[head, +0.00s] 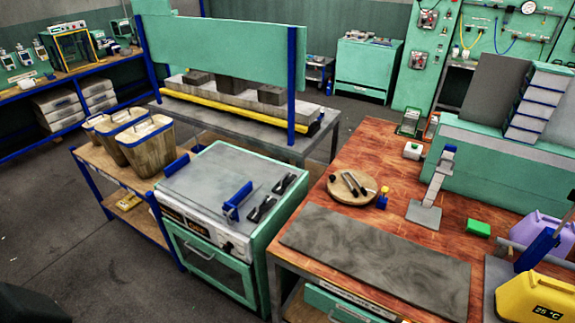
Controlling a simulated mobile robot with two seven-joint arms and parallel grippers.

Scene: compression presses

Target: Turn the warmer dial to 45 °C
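A green-framed cabinet unit (212,262) with a grey top and a glass-fronted door stands left of the wooden bench. Its pale front panel (205,231) carries dark displays and small dark knobs; their readings are too small to tell. I cannot tell for certain which one is the warmer. Neither of my grippers shows in the head view.
The wooden bench (385,145) holds a grey mat (375,258), a round board (351,191) with tools, a small stand (433,190) and a green block (479,229). A blue handle (237,200) and dark pieces lie on the cabinet top. Floor is free at left.

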